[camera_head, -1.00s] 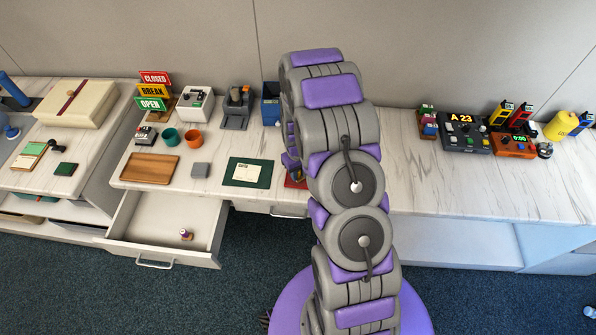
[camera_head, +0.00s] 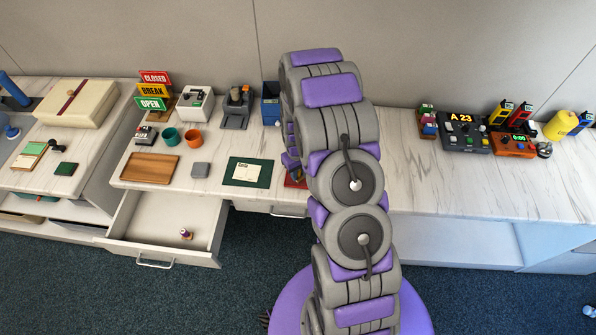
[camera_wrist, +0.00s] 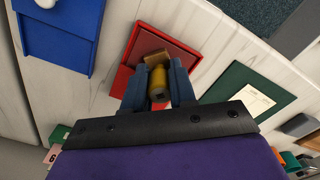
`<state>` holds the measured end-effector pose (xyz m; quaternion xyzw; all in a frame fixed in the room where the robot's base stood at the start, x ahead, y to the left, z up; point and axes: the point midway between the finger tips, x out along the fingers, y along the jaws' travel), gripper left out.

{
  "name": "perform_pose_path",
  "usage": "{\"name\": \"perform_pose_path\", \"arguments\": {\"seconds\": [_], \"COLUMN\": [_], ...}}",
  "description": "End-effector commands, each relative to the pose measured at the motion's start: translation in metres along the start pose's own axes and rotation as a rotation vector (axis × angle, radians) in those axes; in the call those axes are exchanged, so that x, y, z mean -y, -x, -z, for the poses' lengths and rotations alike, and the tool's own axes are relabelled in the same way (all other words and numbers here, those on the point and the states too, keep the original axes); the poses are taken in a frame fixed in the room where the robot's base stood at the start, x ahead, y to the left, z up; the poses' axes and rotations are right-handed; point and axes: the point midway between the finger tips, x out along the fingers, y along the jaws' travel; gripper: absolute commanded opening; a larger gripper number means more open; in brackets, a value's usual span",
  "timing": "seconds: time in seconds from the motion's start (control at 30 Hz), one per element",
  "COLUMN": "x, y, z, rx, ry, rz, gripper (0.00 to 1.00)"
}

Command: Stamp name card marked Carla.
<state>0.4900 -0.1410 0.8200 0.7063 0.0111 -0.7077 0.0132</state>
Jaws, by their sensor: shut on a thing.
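My gripper (camera_wrist: 159,78) is shut on a stamp (camera_wrist: 158,86) with a brass-coloured cylindrical handle and a wider tan block at its far end. The stamp is over the open red ink pad (camera_wrist: 136,47) in the wrist view; I cannot tell whether they touch. In the head view only a sliver of the red pad (camera_head: 293,182) shows beside my arm, which hides the stamp. A pale name card (camera_head: 247,172) lies on a dark green mat (camera_head: 235,182). It also shows in the wrist view (camera_wrist: 253,104), its writing too small to read.
An open drawer (camera_head: 145,225) below the counter holds a small purple-topped item (camera_head: 186,234). A blue box (camera_head: 270,103) stands behind the pad. A grey block (camera_head: 200,170) and a wooden tray (camera_head: 150,168) lie left of the mat. The counter right of my arm (camera_head: 450,185) is mostly clear.

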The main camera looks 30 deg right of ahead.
Motion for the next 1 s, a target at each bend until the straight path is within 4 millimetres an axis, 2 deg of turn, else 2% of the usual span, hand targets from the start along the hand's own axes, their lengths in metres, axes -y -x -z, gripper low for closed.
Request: {"name": "perform_pose_path", "arguments": {"seconds": [1.0], "x": [0.000], "y": [0.070], "z": [-0.001], "rx": [-0.003], "ry": [0.000], "rz": [-0.001], "gripper": [0.06]}}
